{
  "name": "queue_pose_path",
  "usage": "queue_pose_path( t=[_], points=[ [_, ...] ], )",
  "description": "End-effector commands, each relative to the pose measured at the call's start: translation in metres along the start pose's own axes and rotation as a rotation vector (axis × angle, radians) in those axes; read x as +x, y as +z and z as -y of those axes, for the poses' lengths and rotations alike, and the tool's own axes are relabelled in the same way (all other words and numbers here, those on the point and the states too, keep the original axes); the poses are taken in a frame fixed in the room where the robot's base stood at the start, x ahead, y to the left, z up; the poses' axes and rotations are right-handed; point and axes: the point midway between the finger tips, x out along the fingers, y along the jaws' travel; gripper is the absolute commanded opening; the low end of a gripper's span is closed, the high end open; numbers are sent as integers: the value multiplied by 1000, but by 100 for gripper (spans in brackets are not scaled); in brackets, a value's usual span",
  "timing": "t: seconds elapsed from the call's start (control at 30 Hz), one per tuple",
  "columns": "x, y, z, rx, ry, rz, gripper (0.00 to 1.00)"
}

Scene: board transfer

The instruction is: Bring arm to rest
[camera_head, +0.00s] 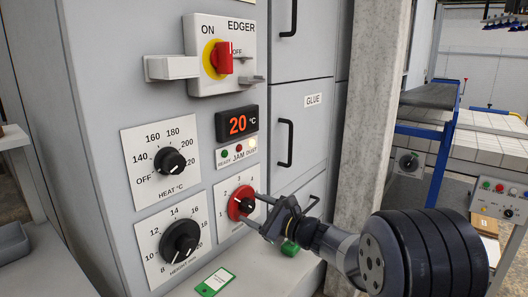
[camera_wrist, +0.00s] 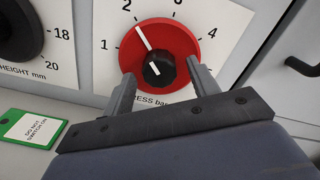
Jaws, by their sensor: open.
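My gripper (camera_head: 258,213) is open, with its two fingers at the lower part of the red press dial on the grey edger panel. In the wrist view the fingertips of my gripper (camera_wrist: 163,75) stand on either side of the black knob (camera_wrist: 158,69) at the centre of the red dial (camera_wrist: 183,30). The gap between fingers and knob shows, and I cannot tell whether they touch the dial face. My arm reaches in from the lower right of the head view.
The panel also carries a heat knob (camera_head: 170,161), a height knob (camera_head: 180,242), a display (camera_head: 237,123) reading 20 °C and a red-yellow main switch (camera_head: 221,58). A green tag (camera_head: 215,281) lies on the ledge below. A concrete pillar (camera_head: 372,110) stands right of the cabinet.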

Motion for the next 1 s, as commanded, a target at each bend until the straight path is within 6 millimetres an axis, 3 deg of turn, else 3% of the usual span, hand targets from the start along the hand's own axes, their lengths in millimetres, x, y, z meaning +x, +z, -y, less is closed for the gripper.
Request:
queue_pose_path(
  t=[1.0],
  points=[
    [0, 4, 1, 508, 1, -1, 56]
  ],
)
